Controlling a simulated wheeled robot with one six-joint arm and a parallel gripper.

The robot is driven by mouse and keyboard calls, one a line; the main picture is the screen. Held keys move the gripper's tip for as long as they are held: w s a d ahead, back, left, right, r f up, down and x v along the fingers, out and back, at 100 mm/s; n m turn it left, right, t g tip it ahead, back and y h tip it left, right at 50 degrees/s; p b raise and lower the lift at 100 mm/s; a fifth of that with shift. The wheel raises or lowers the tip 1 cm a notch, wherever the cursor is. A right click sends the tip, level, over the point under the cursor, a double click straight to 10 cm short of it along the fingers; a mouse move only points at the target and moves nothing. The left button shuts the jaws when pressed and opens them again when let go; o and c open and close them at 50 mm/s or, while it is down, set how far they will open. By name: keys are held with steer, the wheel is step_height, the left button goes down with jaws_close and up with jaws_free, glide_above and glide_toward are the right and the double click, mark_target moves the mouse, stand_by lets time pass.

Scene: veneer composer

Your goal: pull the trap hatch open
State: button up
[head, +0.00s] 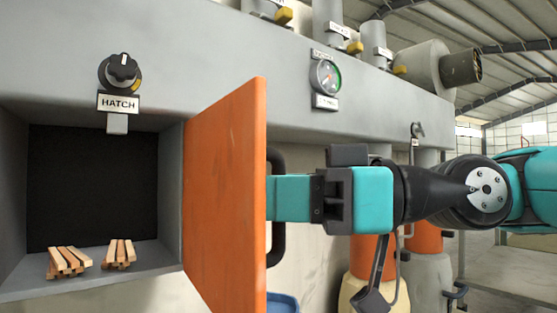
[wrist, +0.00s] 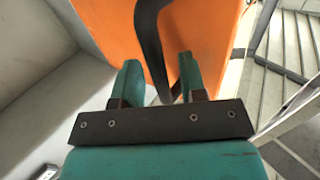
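The orange trap hatch (head: 225,200) stands swung open beside the square opening (head: 92,190) in the head view. Its black bar handle (head: 277,245) is on the right side of the panel. My teal gripper (head: 272,197) is at the middle of this handle and hides part of it. In the wrist view the handle (wrist: 150,35) passes between the two fingers of my gripper (wrist: 160,72). The fingers are apart, with a gap visible beside the bar. The panel (wrist: 110,25) fills the area beyond them.
Inside the opening lie two small stacks of wood strips (head: 69,262) (head: 121,254). A knob (head: 120,72) and a HATCH label (head: 118,102) sit above it. A gauge (head: 326,77) is on the grey housing. Orange-and-grey cylinders (head: 425,236) stand behind my arm. The wrist view shows stairs (wrist: 290,45) at right.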

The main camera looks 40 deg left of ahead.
step_height(320, 180, up, 20)
steer(key=p, duration=1.2)
